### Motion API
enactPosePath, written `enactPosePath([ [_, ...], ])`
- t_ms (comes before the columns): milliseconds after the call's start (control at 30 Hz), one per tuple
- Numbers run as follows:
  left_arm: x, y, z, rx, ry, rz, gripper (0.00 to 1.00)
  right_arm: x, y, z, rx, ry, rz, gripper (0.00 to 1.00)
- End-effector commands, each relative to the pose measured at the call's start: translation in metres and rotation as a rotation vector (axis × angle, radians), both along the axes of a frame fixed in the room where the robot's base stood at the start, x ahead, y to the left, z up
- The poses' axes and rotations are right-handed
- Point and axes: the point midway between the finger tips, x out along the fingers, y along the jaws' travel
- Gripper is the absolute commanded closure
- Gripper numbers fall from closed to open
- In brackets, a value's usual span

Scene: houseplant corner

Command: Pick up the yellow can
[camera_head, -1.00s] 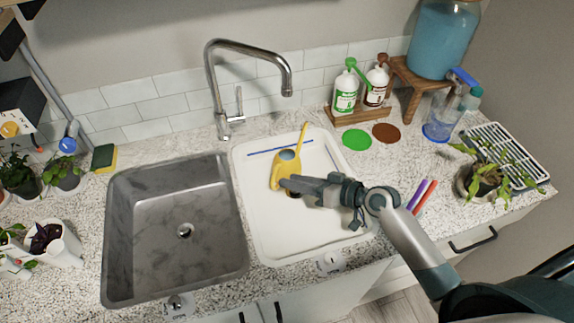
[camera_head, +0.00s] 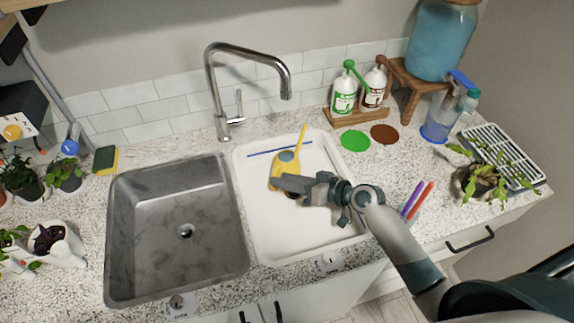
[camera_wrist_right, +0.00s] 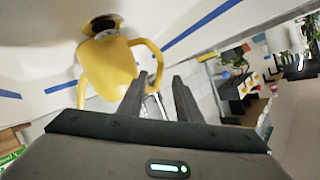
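The yellow can (camera_head: 287,160), a small watering can with a long thin spout, is in the white basin (camera_head: 262,222) on the counter. My right gripper (camera_head: 278,184) is low over the basin, at the can's near side, and hides part of it. In the right wrist view the can (camera_wrist_right: 108,68) is just beyond the fingers, its curved handle reaching toward the space between them. My right gripper (camera_wrist_right: 158,82) is open, its two fingers apart. I cannot tell whether a finger touches the handle. My left gripper is not in view.
A steel sink (camera_head: 180,272) lies left of the basin, with a tall faucet (camera_head: 212,85) behind. Two bottles in a wooden stand (camera_head: 358,116) are at the back right. Purple and red markers (camera_head: 413,198) lie right of the basin, near my right forearm. Potted plants stand at both sides.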

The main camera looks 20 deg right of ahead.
Motion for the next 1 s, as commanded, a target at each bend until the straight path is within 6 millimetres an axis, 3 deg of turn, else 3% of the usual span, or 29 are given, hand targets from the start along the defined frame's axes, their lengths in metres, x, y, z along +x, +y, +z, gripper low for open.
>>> enactPosePath([
  [200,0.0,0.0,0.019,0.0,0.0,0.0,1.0,0.019,0.012,-0.001,0.003,0.002,-0.001,0.69],
  [400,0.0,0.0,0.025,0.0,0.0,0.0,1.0,0.032,0.024,-0.011,0.001,0.002,0.0,0.69],
  [967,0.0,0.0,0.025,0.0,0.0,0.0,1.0,0.034,0.026,-0.013,-0.001,0.001,0.0,0.69],
  [1000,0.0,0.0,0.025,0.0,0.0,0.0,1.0,0.034,0.026,-0.013,-0.001,0.001,0.0,0.78],
])
